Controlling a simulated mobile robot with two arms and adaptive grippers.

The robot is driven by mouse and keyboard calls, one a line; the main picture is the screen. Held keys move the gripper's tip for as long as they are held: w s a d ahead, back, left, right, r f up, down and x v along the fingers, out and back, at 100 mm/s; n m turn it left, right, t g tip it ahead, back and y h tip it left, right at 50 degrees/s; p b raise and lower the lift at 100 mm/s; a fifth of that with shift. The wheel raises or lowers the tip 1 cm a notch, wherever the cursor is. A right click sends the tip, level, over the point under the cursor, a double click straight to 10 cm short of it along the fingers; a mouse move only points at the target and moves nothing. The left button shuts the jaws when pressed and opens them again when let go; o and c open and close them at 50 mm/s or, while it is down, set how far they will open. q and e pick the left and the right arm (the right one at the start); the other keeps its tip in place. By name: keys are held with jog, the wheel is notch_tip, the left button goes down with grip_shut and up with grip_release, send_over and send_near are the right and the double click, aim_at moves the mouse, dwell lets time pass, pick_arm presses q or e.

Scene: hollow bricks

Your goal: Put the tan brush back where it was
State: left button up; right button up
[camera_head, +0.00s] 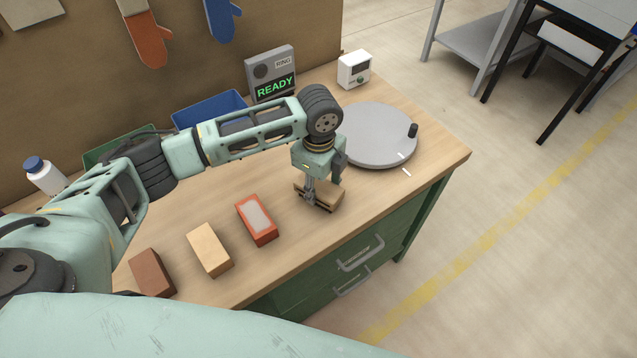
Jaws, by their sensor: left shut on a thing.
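My left gripper (322,186) points down over the worktop and is shut on a small tan block-like thing with a dark lower edge, which looks like the tan brush (328,197). The gripper's fingers hide part of it. I cannot tell whether it touches the worktop or hangs just above it. It is right of the orange-red block with a grey top (257,219) and in front of the round grey turntable (378,136). My right gripper is not in view.
A tan block (210,250) and a brown block (151,272) lie in a row at the front left of the wooden worktop (300,248). Behind are a blue bin (208,108), a sign reading READY (272,72) and a white box (354,69). Drawers (345,268) are below.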

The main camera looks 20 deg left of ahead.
aim_at(319, 186)
pick_arm(q)
jog(key=shift+f, duration=0.15)
jog(key=o, duration=1.2)
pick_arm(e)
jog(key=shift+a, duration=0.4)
pick_arm(q)
notch_tip(319, 186, up, 12)
jog(key=b, duration=0.2)
jog(key=shift+r, duration=0.2)
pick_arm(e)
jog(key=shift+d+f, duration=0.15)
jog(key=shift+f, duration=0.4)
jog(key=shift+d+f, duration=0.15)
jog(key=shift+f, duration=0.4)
